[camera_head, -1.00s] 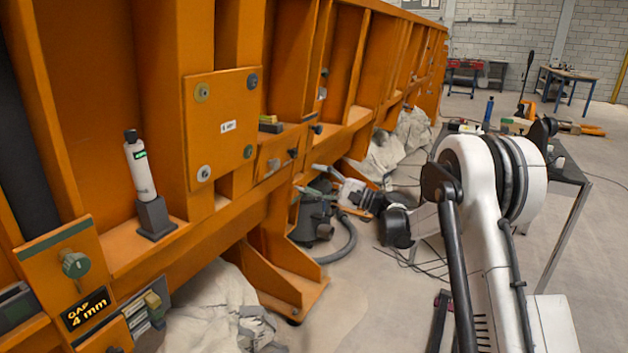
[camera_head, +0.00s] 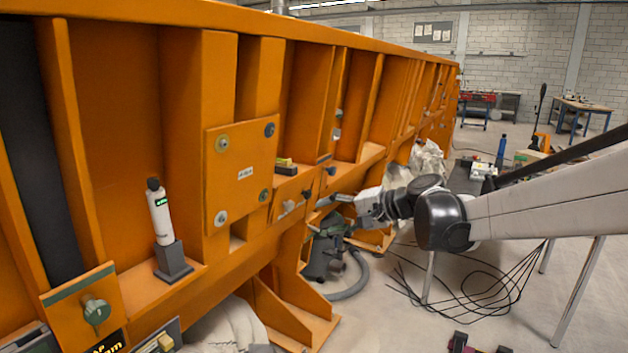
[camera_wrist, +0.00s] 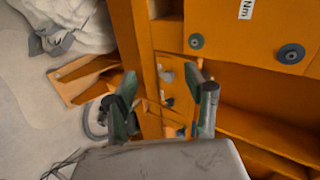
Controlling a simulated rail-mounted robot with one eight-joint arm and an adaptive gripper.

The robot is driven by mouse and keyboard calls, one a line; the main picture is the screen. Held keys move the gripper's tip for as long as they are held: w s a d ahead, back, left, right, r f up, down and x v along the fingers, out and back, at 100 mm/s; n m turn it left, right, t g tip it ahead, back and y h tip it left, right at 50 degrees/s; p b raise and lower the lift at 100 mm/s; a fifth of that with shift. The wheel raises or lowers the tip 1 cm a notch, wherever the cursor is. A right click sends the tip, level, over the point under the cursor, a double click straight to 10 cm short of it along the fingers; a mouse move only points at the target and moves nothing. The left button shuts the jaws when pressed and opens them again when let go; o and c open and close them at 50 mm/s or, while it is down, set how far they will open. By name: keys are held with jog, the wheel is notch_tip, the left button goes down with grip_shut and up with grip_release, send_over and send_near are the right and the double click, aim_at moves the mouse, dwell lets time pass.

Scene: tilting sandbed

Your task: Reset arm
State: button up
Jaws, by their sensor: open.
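My gripper (camera_wrist: 163,90) is open and empty in the wrist view, its two dark green fingers apart in front of the orange frame. In the head view my gripper (camera_head: 326,201) is at the end of my white and black arm, which reaches in from the right edge. The fingertips are beside the orange sandbed wall (camera_head: 385,160); I cannot tell whether they touch it.
A white cylinder (camera_head: 160,215) stands upright on a grey block on the wall's ledge. A bolted orange plate (camera_head: 240,175) is nearby. A dark vacuum (camera_head: 325,250) with a hose sits below my gripper. Loose black cables (camera_head: 455,290) lie on the floor at right.

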jog(key=s+d+n+h+p, duration=0.2)
jog(key=s+d+h, duration=0.3)
jog(key=s, duration=1.2)
jog(key=s+d+f+n+h+p, duration=0.1)
jog(key=s+d+n+h+p, duration=0.2)
jog(key=s+d+h, duration=0.3)
jog(key=s+d+p, duration=0.1)
jog(key=s+d, duration=0.4)
jog(key=s, duration=0.6)
jog(key=shift+f, duration=0.25)
jog(key=shift+w+a, duration=0.1)
